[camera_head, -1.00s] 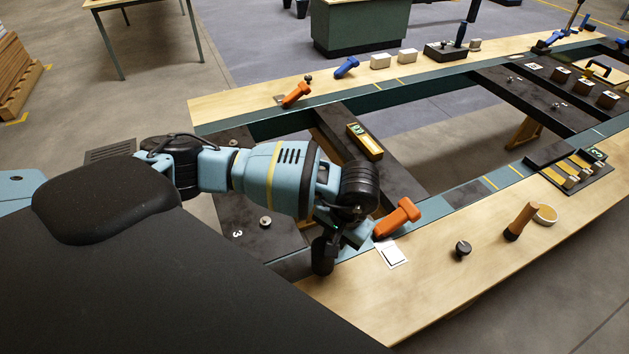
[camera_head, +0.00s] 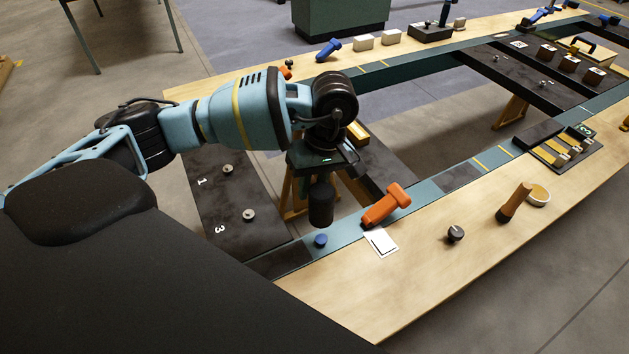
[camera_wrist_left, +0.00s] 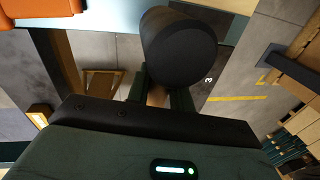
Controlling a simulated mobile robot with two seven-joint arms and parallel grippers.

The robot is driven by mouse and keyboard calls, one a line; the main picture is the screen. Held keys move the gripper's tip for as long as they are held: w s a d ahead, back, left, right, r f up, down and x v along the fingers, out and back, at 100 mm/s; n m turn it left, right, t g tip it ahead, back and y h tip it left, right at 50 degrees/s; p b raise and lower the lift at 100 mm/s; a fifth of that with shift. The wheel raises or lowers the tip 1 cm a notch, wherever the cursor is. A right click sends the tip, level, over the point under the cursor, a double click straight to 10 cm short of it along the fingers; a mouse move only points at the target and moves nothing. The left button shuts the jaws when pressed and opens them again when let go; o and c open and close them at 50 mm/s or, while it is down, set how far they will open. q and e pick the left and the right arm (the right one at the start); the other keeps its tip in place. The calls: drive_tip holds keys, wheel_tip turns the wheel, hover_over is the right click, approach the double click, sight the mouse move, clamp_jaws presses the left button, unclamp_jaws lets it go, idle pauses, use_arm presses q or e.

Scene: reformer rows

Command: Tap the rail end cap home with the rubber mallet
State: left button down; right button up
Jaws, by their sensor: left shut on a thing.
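The rubber mallet's black head (camera_head: 320,205) hangs below my left gripper (camera_head: 322,168). In the left wrist view the mallet head (camera_wrist_left: 180,48) is just beyond my left gripper's fingers (camera_wrist_left: 158,97), which are shut on the mallet's handle; the handle is mostly hidden. A blue round cap, seemingly the rail end cap (camera_head: 320,241), is on the teal rail (camera_head: 346,226) directly below the mallet head in the picture. A gap shows between head and cap. I cannot tell how deep the cap sits. My right gripper is not in view.
An orange clamp (camera_head: 387,205) and a white card (camera_head: 381,242) are just right of the cap. A dark plate (camera_head: 232,195) with metal knobs is at left.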

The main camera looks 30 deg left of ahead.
use_arm(q)
drive_tip(key=shift+w+a+r+n, duration=0.1)
drive_tip(key=shift+r+n, duration=0.35)
drive_tip(key=shift+n, duration=0.05)
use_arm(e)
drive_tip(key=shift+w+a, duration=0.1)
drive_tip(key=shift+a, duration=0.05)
use_arm(q)
drive_tip(key=shift+f, duration=0.15)
wheel_tip(320, 180, down, 4)
drive_tip(key=shift+f+b, duration=0.15)
drive_tip(key=shift+b, duration=0.7)
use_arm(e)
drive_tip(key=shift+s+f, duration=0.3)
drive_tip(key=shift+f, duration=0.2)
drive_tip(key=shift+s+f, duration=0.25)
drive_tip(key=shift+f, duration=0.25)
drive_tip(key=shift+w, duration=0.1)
